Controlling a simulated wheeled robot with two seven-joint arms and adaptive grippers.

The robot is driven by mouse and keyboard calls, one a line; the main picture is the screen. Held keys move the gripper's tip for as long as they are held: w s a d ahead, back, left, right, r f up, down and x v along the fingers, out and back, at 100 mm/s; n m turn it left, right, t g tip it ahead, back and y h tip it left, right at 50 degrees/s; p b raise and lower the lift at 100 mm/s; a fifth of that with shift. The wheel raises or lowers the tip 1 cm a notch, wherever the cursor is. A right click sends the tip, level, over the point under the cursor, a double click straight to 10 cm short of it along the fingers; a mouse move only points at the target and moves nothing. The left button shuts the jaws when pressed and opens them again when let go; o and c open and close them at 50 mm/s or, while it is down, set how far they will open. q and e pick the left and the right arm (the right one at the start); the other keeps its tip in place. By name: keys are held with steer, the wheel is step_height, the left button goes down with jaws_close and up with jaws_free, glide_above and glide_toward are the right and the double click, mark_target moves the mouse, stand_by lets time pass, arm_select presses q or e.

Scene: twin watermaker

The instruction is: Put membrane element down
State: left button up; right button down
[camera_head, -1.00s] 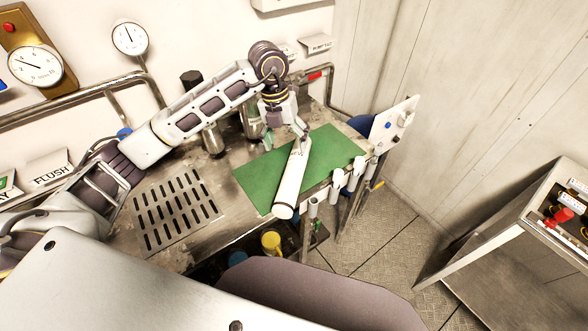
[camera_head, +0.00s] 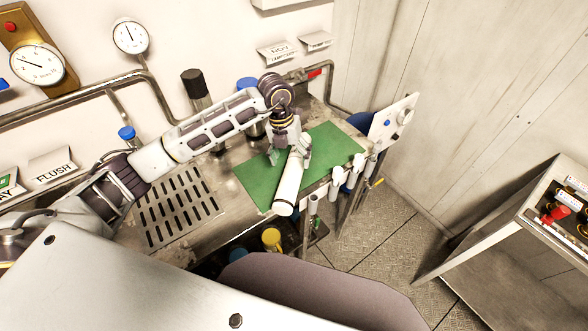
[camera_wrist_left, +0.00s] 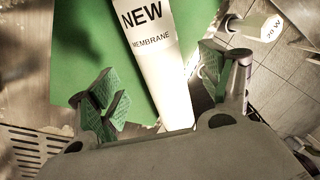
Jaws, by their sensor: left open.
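The membrane element, a white tube (camera_head: 289,188), lies along the green mat (camera_head: 336,148) on the steel bench. In the left wrist view the tube (camera_wrist_left: 154,50) reads "NEW MEMBRANE". My left gripper (camera_head: 291,150) is over the far part of the tube with its fingers apart. In the left wrist view the open fingers stand on either side of the tube, with a gap on both sides. The tube's far end is hidden by the gripper. My right gripper is not in view.
A slotted drain plate (camera_head: 176,208) is set in the bench left of the mat. White holders (camera_head: 338,181) line the bench's front edge. A dark-capped bottle (camera_head: 196,88) stands behind my left arm. The right part of the mat is clear.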

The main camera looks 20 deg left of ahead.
mark_target(292, 165)
arm_select(q)
steer(key=shift+f, duration=0.6)
steer(key=shift+d+f, duration=0.1)
steer(key=shift+d+f+p, duration=0.2)
steer(key=shift+f+p, duration=0.15)
steer(key=shift+f, duration=0.9)
steer(key=shift+d+f+p, duration=0.15)
steer(key=shift+f+p, duration=0.2)
steer(key=shift+f, duration=0.85)
steer(key=shift+c, duration=0.3)
steer(key=c, duration=1.6)
steer(key=shift+r, duration=0.1)
steer(key=shift+r+b, duration=0.7)
steer(key=shift+r, duration=4.25)
